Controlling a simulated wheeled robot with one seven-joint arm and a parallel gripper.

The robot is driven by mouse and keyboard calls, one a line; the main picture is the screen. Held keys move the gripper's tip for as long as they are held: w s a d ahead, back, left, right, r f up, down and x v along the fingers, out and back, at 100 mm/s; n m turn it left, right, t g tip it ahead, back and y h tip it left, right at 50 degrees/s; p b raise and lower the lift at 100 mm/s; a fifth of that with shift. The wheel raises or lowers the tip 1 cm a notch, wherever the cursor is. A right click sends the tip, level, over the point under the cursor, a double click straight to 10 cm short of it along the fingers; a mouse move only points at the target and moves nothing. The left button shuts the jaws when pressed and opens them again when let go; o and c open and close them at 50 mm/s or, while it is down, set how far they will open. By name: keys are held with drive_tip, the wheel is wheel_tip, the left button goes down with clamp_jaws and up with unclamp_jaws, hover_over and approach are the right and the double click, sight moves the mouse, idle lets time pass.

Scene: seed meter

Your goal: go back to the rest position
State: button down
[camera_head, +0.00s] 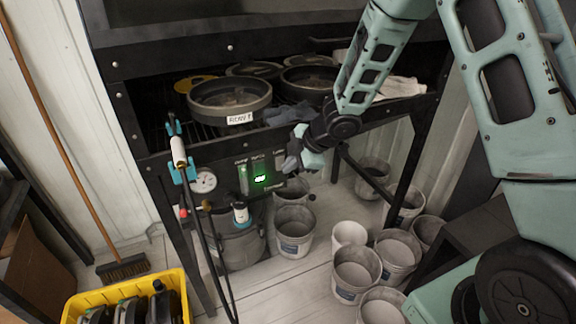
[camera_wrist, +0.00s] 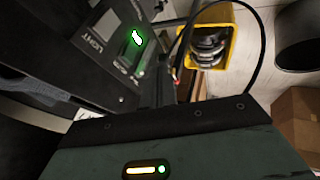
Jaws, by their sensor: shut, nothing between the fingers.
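My gripper (camera_head: 293,160) is shut and empty in the head view. It hangs at the front of the black rack, close to the right end of the control panel (camera_head: 268,186). My arm reaches down to it from the upper right. On the panel a green-lit switch (camera_head: 260,173) glows just left of my gripper. A paler switch (camera_head: 243,180) sits further left. The wrist view shows the panel close up, with a label reading LIGHT (camera_wrist: 97,42) and a green glow (camera_wrist: 137,38). My fingertips cannot be made out there.
The rack carries a large round pan (camera_head: 230,108) and other pans. A hose with a spray handle (camera_head: 180,155) hangs at its left front. Several buckets (camera_head: 295,245) stand below. A yellow crate (camera_head: 180,285) and a broom (camera_head: 125,268) are at the left.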

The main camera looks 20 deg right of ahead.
drive_tip(key=s+a+r+m+h, duration=0.3)
drive_tip(key=s+a+r+m, duration=0.25)
drive_tip(key=s+r, duration=0.25)
drive_tip(key=s+a+r+m+g, duration=0.2)
drive_tip(key=s, duration=1)
drive_tip(key=s+a+r+m+g+h, duration=0.1)
drive_tip(key=s+a+r+m+g, duration=0.1)
drive_tip(key=s, duration=1.1)
drive_tip(key=shift+s+a+r+g, duration=0.15)
drive_tip(key=shift+r+g, duration=0.2)
drive_tip(key=shift+g, duration=0.25)
